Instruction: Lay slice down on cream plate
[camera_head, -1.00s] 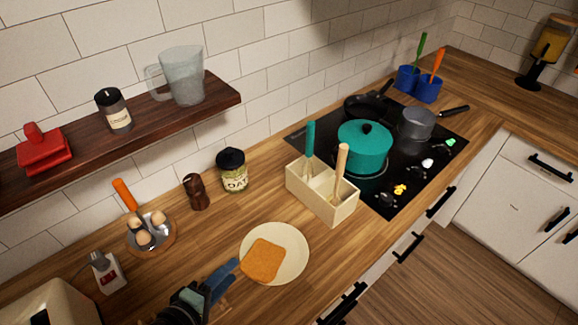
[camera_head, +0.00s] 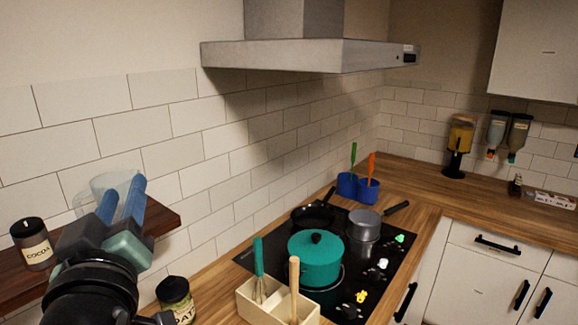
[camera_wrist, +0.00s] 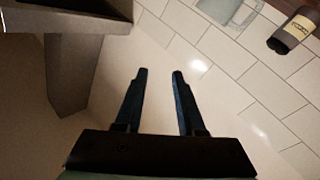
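My gripper (camera_head: 121,193) is raised at the left of the head view, in front of the wall and the shelf end. Its blue fingers point upward. In the wrist view its two fingers (camera_wrist: 160,74) stand apart with nothing between them, so it is open and empty. The slice and the cream plate are in neither current view; that part of the counter lies below the head picture.
A clear jug (camera_head: 115,190) and a cocoa jar (camera_head: 34,243) are on the shelf (camera_head: 165,217) close to my gripper. The range hood (camera_head: 310,57) juts out above the hob. A utensil box (camera_head: 255,304) and teal pot (camera_head: 315,262) are below.

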